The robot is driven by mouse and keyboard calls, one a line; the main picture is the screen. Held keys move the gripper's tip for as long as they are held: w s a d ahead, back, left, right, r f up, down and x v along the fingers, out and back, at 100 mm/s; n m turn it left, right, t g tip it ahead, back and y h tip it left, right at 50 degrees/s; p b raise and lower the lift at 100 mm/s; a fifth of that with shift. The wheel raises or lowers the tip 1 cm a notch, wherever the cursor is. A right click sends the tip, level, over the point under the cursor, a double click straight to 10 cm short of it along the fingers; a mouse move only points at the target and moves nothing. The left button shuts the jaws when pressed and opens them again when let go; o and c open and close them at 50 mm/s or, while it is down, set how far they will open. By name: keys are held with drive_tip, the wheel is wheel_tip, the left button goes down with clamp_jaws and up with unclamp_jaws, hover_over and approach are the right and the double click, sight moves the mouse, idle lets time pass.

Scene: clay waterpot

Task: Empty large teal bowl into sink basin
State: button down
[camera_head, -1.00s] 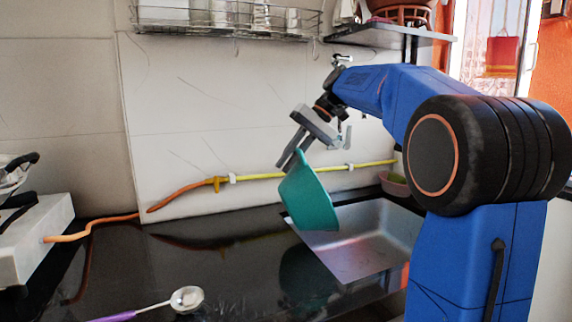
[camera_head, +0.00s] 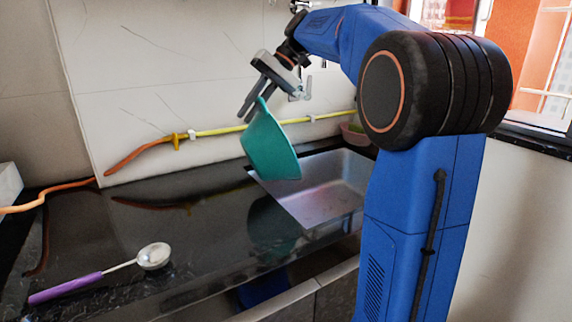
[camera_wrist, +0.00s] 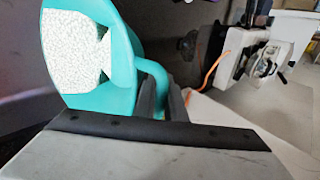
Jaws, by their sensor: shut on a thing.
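The large teal bowl (camera_head: 270,146) hangs tilted steeply in the air, near the left end of the sink basin (camera_head: 318,190). My gripper (camera_head: 256,102) is above the bowl and shut on its upper rim. In the wrist view the bowl (camera_wrist: 122,92) is at the left, with a white grainy mass (camera_wrist: 74,45) inside it. The gripper's dark fingers (camera_wrist: 165,100) close at the bowl's edge there. The head view shows only the bowl's outside, so its contents are hidden there. The visible part of the metal basin floor looks bare.
A ladle with a purple handle (camera_head: 66,288) lies on the black counter (camera_head: 165,215) at the front left. A small pink bowl (camera_head: 354,133) stands behind the basin. A yellow and orange hose (camera_head: 230,130) runs along the wall.

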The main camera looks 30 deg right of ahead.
sight(260, 114)
drive_tip(key=shift+d, duration=0.15)
idle(0.4)
drive_tip(key=shift+s+d+r+y, duration=0.1)
drive_tip(key=shift+d+r+y, duration=0.25)
drive_tip(key=shift+d, duration=0.25)
drive_tip(key=shift+s+d+r+y, duration=0.1)
drive_tip(key=shift+d+r+y, duration=0.2)
drive_tip(key=shift+d, duration=0.25)
drive_tip(key=shift+d, duration=0.15)
idle(0.8)
drive_tip(key=shift+d+r+y, duration=0.3)
drive_tip(key=shift+d+y, duration=0.05)
drive_tip(key=shift+d, duration=0.25)
drive_tip(key=shift+d+r+y, duration=0.25)
drive_tip(key=shift+d+y, duration=0.05)
drive_tip(key=shift+d, duration=0.3)
drive_tip(key=shift+s+d, duration=0.1)
drive_tip(key=shift+d, duration=0.15)
idle(0.7)
drive_tip(key=shift+s+d+r+y, duration=0.1)
drive_tip(key=shift+d+r+y, duration=0.2)
drive_tip(key=shift+d, duration=0.35)
drive_tip(key=shift+s+d+r+y, duration=0.1)
drive_tip(key=shift+d+y, duration=0.3)
drive_tip(key=shift+d, duration=0.25)
idle(1.3)
